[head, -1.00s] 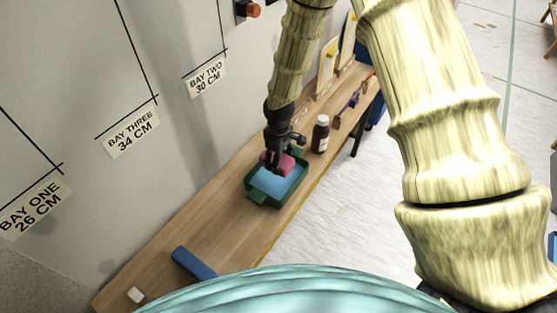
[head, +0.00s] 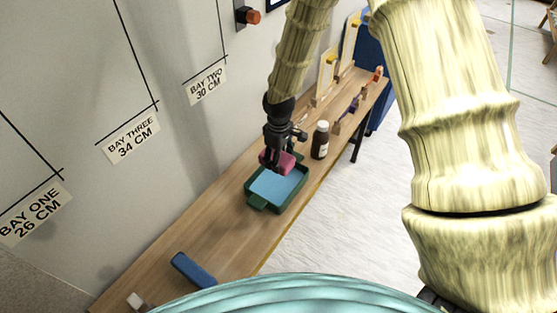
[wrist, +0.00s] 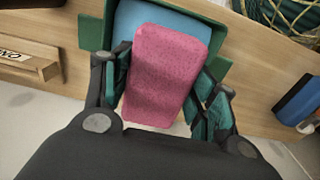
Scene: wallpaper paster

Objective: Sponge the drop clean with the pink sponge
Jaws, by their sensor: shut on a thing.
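My gripper (head: 278,158) is shut on the pink sponge (head: 283,166) and holds it above the far part of a green tray (head: 259,203) with a blue inside. In the wrist view the pink sponge (wrist: 165,75) sits between both fingers, with the tray (wrist: 95,32) behind it. The wall on the left carries bay signs for bay one (head: 32,212), bay two (head: 205,83) and bay three (head: 131,139), each under black lines. I cannot make out a drop of liquid in either view.
The tray stands on a long wooden bench (head: 222,222) along the wall. A dark bottle (head: 320,140) stands right of the gripper. A blue bar-shaped thing (head: 193,270) and a small white block (head: 135,300) lie at the near end. Bench space between tray and blue thing is clear.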

